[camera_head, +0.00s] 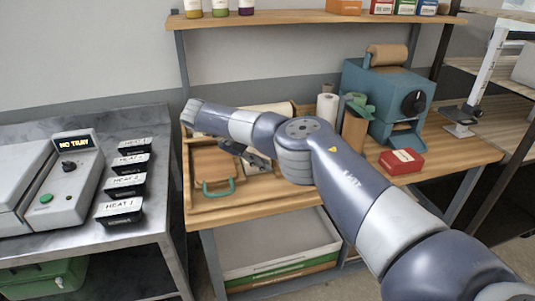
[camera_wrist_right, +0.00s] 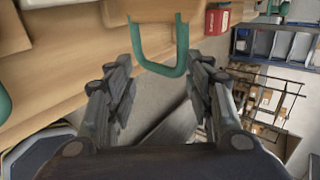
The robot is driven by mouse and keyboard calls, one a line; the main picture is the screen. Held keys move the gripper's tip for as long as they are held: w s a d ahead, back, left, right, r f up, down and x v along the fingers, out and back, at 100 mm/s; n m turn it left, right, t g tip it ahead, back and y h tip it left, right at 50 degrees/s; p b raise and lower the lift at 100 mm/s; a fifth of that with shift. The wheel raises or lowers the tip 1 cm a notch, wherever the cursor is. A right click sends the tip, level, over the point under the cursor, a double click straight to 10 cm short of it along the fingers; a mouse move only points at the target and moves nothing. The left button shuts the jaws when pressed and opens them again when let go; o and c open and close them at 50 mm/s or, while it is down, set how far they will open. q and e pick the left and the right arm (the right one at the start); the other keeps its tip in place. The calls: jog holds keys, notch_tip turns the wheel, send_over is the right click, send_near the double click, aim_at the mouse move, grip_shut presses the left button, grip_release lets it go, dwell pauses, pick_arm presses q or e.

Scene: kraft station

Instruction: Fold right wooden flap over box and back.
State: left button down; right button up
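My right gripper (camera_wrist_right: 162,90) is open and empty. In the right wrist view, a wooden flap (camera_wrist_right: 150,9) with a green U-shaped handle (camera_wrist_right: 160,69) lies just ahead of it, the handle between and beyond the fingertips, not visibly held. A second wooden piece with green parts shows at that view's left edge. In the head view, a wooden flap (camera_head: 213,164) with a green handle (camera_head: 219,192) lies on the bench's left part. My right gripper (camera_head: 246,154) hangs to its right. My arm hides much of the box area. My left gripper is not in view.
A red box (camera_head: 401,161) and a teal machine (camera_head: 386,97) stand on the bench's right side. Paper rolls (camera_head: 327,107) stand behind my arm. A metal table (camera_head: 100,230) with black trays is at left. A shelf (camera_head: 300,17) runs above.

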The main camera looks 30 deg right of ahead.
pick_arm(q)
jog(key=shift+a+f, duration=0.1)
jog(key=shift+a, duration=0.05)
pick_arm(e)
jog(key=shift+a+f, duration=0.5)
jog(key=shift+f, duration=0.05)
jog(key=v, duration=0.8)
jog(key=shift+d+r, duration=0.3)
jog(key=shift+a, duration=0.1)
jog(key=shift+w, duration=0.1)
